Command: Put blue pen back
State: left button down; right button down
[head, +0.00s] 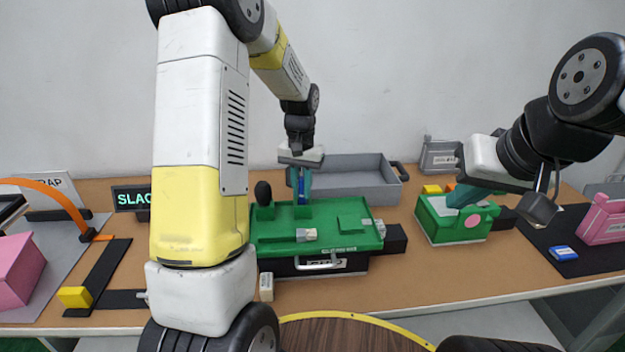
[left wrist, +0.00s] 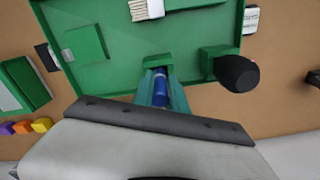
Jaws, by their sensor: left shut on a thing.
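The blue pen (left wrist: 160,88) is upright or nearly so between the teal fingers of my left gripper (head: 300,185), which is shut on it. In the head view only a thin strip of the pen shows between the fingers. The gripper points down at the back edge of the green board (head: 345,243). In the left wrist view the pen's end is right by a small green block (left wrist: 157,61) on that edge; I cannot tell whether it is inside it. My right gripper (head: 460,197) is at a green box (head: 452,222) on the right; its finger gap is unclear.
A black knob (head: 263,194) stands close left of my left gripper. A grey tray (head: 350,178) lies behind the board. A brush (head: 306,235) lies on the board. A black box (head: 394,239) is at its right, and a pink bin (head: 605,220) is far right.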

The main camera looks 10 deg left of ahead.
pick_arm(q)
jog(key=shift+f, duration=0.1)
jog(key=c, duration=1.3)
grip_release()
jog(key=shift+c, duration=0.2)
notch_tip(320, 180, up, 12)
jog(key=shift+r, duration=0.15)
jog(key=s+d+r+t+h, duration=0.1)
jog(key=s+r+t, duration=0.2)
jog(key=s, duration=0.9)
jog(key=s+d+r+t+h, duration=0.1)
jog(key=s+r+t, duration=0.2)
jog(key=s, duration=0.9)
jog(key=shift+n, duration=0.3)
